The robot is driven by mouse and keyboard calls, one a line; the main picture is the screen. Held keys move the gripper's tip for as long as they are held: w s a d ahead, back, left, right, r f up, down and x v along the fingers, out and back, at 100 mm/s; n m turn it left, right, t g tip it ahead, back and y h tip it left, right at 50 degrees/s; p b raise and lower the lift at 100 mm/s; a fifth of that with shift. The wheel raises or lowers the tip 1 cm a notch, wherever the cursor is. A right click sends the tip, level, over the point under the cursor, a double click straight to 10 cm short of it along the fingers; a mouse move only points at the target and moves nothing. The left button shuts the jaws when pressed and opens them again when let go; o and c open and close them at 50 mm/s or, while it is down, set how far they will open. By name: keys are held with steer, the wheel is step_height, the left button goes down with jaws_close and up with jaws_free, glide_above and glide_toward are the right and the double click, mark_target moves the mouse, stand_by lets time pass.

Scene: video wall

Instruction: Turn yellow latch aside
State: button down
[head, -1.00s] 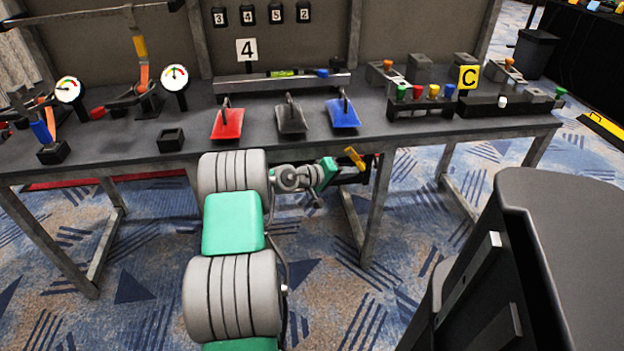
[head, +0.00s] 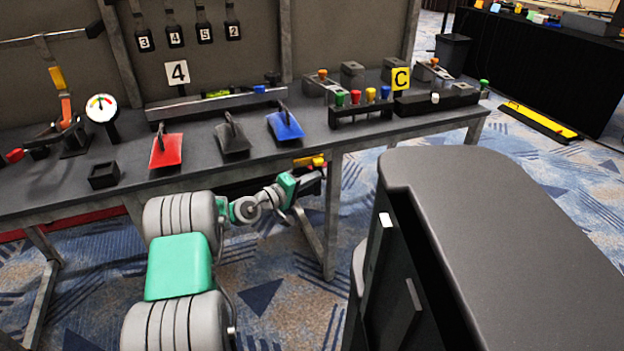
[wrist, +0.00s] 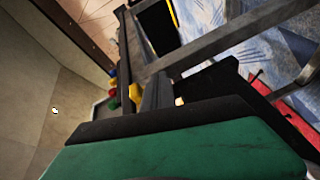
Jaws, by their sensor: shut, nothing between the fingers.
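The yellow latch (head: 311,161) is a small bar at the table's front edge, below the blue paddle in the head view. It lies roughly level, with its right end against a dark part. My gripper (head: 318,178) is at the end of the green and grey arm, low by the table edge, just under and beside the latch. Its fingers are shut and hold nothing. The head view does not show clearly whether they touch the latch. In the wrist view a yellow piece (wrist: 135,92) shows beyond the green gripper body; I cannot tell surely that it is the latch.
Red (head: 167,150), black (head: 232,138) and blue (head: 285,125) paddles stand above on the table (head: 130,200). A rack of coloured knobs (head: 362,115) is to the right. Table legs and a frame (head: 333,215) stand below the latch. Blue carpet is open beneath.

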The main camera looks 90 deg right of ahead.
steer(key=w+a+f+b, duration=0.1)
steer(key=w+a+f, duration=0.5)
steer(key=f, duration=0.2)
steer(key=shift+w+f, duration=0.2)
steer(key=shift+f, duration=0.15)
